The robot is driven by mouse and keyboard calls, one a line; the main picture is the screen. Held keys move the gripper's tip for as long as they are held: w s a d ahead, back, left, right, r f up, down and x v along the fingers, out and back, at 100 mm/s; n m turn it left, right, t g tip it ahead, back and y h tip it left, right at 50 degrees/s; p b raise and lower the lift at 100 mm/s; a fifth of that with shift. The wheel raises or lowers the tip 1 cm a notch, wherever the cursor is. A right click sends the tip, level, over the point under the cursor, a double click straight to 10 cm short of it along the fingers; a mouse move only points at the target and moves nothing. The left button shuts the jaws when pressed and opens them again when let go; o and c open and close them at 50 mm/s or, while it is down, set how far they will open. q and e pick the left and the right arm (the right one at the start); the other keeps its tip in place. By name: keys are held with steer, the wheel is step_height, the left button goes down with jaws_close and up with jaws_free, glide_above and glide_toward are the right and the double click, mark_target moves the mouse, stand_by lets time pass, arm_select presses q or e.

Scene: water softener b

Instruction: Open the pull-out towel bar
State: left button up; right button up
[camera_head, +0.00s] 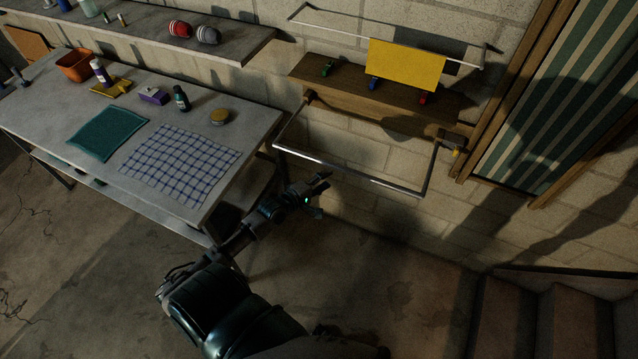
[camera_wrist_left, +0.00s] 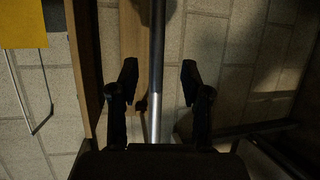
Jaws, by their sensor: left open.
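The towel bar (camera_head: 345,172) is a U-shaped metal frame. It stands out from the wall just below a wooden shelf, with its two side arms running back to a wooden rail. My left gripper (camera_head: 320,196) is open and empty, just below the bar's front rod in the head view. In the left wrist view the metal rod (camera_wrist_left: 157,70) runs lengthwise between the two open fingers of the gripper (camera_wrist_left: 157,82). I cannot tell how far it is from the fingers in depth. My right gripper is not in view.
The wooden shelf (camera_head: 345,88) holds small coloured items. A yellow cloth (camera_head: 405,66) hangs from a wall rack above it. A workbench (camera_head: 50,110) with a checked cloth (camera_head: 180,162) stands at left. Stairs (camera_head: 540,315) are at lower right. Floor below the bar is clear.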

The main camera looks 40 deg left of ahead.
arm_select(q)
steer(key=v, duration=0.2)
steer(key=shift+s+a, duration=0.1)
steer(key=shift+s, duration=0.2)
steer(key=s+a+f+m+g+y+b, duration=0.1)
steer(key=s+f+g, duration=0.1)
steer(key=f, duration=0.8)
steer(key=s+a+f+m+g+y, duration=0.1)
steer(key=s+a+f+m, duration=0.1)
steer(key=f, duration=0.7)
steer(key=s+d+f+m+g+b, duration=0.1)
steer(key=s+f+m+g, duration=0.1)
steer(key=s+f, duration=0.5)
steer(key=s+d+f+m+g, duration=0.2)
steer(key=s+f+m, duration=0.15)
steer(key=f, duration=0.75)
steer(key=s+d+f+m+g, duration=0.2)
steer(key=s+f, duration=0.4)
steer(key=s, duration=0.3)
steer(key=s+d+f+m+g+b, duration=0.1)
steer(key=s+d+f+m+g, duration=0.2)
steer(key=s, duration=0.7)
steer(key=s+d+f+m+g+b, duration=0.1)
steer(key=s+d+f+m+g, duration=0.1)
steer(key=s+d+f+m, duration=0.4)
steer(key=s+d+f, duration=0.3)
steer(key=s+f, duration=0.1)
steer(key=shift+s+f+g, duration=0.2)
steer(key=shift+s+g, duration=0.05)
steer(key=shift+g, duration=0.05)
